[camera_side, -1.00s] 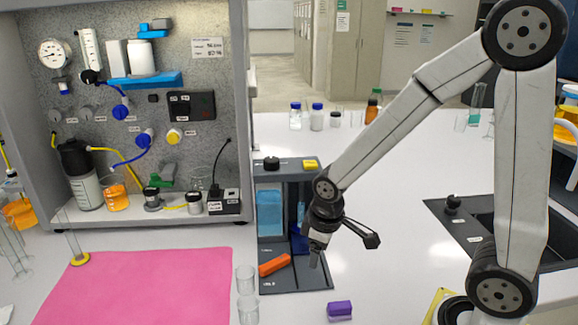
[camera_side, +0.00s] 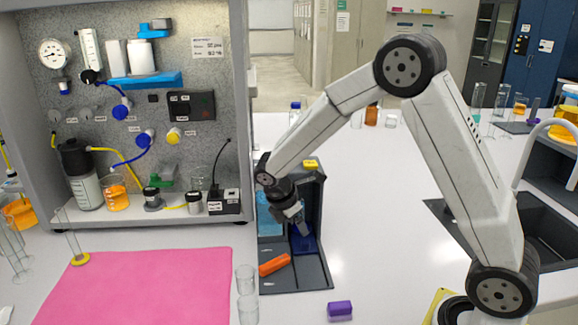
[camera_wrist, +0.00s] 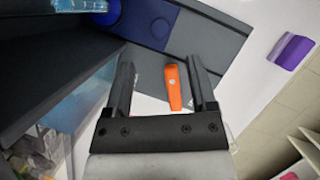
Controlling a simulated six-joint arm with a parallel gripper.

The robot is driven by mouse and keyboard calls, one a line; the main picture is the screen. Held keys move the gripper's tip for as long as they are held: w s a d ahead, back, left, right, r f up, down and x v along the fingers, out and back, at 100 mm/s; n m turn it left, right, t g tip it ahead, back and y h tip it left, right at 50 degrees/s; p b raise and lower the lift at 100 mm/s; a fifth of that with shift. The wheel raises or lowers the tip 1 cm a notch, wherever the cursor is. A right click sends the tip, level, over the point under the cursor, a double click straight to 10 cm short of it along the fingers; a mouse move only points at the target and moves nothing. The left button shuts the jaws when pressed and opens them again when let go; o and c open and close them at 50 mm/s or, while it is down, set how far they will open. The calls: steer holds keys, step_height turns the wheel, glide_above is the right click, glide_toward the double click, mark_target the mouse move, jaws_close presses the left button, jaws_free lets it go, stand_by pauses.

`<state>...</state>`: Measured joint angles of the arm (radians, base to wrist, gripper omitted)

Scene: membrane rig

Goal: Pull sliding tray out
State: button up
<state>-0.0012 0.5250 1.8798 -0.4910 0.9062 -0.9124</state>
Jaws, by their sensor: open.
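The dark grey rig stands beside the panel, with a flat dark base plate (camera_side: 300,279) running out of its front. A blue flat piece (camera_side: 303,238), which looks like the sliding tray, lies low in the rig's right bay; a blue patch also shows in the wrist view (camera_wrist: 150,22). An orange piece (camera_side: 274,264) lies near the plate's left edge and appears between the fingers (camera_wrist: 174,88).
A light blue clear container (camera_side: 268,212) fills the rig's left bay. Glass beakers (camera_side: 246,279) stand left of the plate, near the pink mat (camera_side: 150,285). A purple block (camera_side: 340,309) lies in front. A sink (camera_side: 500,235) is at right. The bench right of the rig is clear.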

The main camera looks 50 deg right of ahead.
mark_target(305, 241)
steer(key=shift+x, duration=3.8)
jaws_close()
